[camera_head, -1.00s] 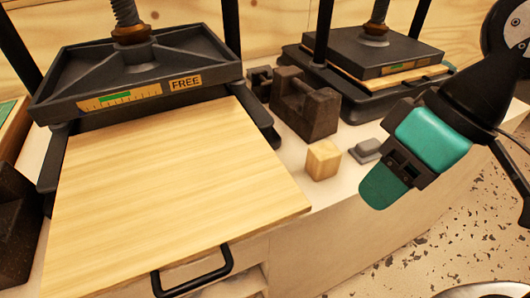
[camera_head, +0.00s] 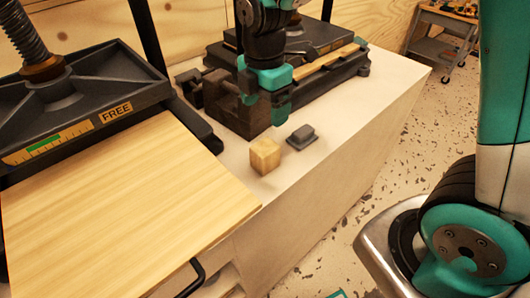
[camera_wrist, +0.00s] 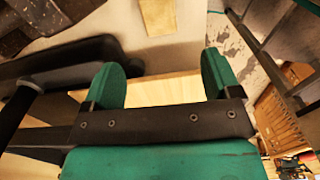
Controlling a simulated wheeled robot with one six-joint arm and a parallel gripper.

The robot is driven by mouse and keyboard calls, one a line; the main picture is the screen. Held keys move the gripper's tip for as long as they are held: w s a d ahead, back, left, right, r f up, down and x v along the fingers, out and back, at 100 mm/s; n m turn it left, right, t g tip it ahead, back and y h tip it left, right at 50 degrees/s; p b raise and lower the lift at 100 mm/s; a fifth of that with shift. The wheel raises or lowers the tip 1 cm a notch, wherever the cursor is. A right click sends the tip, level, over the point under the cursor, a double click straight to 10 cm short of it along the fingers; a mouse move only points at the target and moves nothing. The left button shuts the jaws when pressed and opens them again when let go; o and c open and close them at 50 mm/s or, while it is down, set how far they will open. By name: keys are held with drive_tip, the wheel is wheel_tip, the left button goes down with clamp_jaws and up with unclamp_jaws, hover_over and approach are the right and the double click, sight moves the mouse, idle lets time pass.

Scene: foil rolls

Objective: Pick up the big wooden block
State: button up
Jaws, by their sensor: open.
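The wooden block (camera_head: 265,156) is a light, roughly cubic piece standing on the pale worktop, right of the press board. It also shows, cut off by the top edge, in the wrist view (camera_wrist: 157,16). My gripper (camera_head: 281,115) hangs with its teal fingers downward, higher in the picture than the block and apart from it, in front of a dark notched block. In the wrist view my gripper (camera_wrist: 160,62) has its two teal fingers wide apart with nothing held; the wooden block lies beyond the fingertips.
A small grey block (camera_head: 301,137) stands close right of the wooden block. The dark notched block (camera_head: 232,105) is behind. A press with a wide wooden board (camera_head: 120,205) fills the left, and a second press (camera_head: 325,62) stands behind. Clear worktop (camera_head: 350,125) lies to the right.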

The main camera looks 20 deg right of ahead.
sight(265, 147)
wheel_tip(265, 147, down, 10)
drive_tip(key=shift+f+p, duration=0.25)
drive_tip(key=shift+p, duration=0.2)
drive_tip(key=shift+d+f+p, duration=0.1)
drive_tip(key=shift+f+p, duration=0.55)
drive_tip(key=shift+f, duration=1.95)
drive_tip(key=c, duration=1.1)
drive_tip(key=shift+o, duration=0.2)
drive_tip(key=shift+w+r, duration=0.1)
